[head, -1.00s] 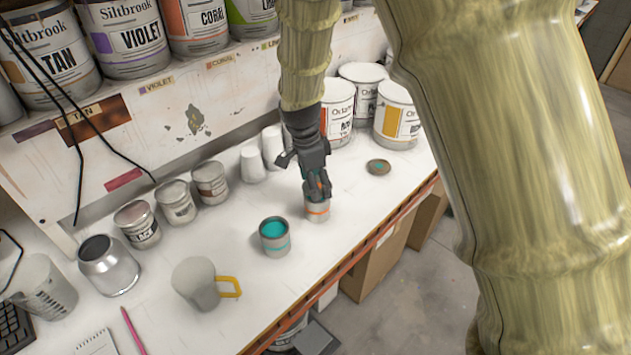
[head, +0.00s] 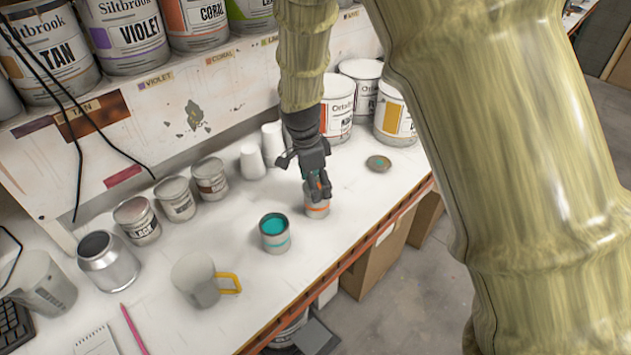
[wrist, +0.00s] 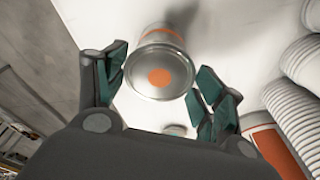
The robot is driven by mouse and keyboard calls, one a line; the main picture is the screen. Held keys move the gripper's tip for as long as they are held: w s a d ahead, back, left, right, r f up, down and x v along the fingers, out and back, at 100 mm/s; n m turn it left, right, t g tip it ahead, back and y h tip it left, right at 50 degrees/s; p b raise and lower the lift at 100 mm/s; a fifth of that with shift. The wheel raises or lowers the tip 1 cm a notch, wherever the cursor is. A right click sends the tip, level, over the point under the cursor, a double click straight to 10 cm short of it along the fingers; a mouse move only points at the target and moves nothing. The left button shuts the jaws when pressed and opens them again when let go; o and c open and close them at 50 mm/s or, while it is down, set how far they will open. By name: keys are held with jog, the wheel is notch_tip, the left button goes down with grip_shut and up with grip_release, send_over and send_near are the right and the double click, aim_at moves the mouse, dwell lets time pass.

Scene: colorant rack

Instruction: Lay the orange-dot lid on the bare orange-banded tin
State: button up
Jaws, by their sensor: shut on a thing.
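The orange-dot lid (wrist: 160,76) is a round grey disc with an orange dot, between my gripper's fingers in the wrist view. My gripper (head: 317,194) is shut on the lid's rim and points down over the tin. The orange-banded tin (head: 317,210) stands upright on the bench. In the wrist view its body (wrist: 163,34) shows directly behind the lid, and the two look lined up. The lid is at the tin's mouth; I cannot tell whether it sits fully flat. The fingers hide most of the tin's top in the head view.
An open teal tin (head: 274,236) stands close, left of the orange-banded tin. A teal-dot lid (head: 378,162) lies to the right. White cups (head: 252,162), small lidded tins (head: 176,200) and big tubs (head: 394,115) stand behind. A mug (head: 196,282) is at front left.

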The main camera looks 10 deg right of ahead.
jog(key=o, duration=0.8)
jog(key=shift+c, duration=0.2)
jog(key=shift+r, duration=0.15)
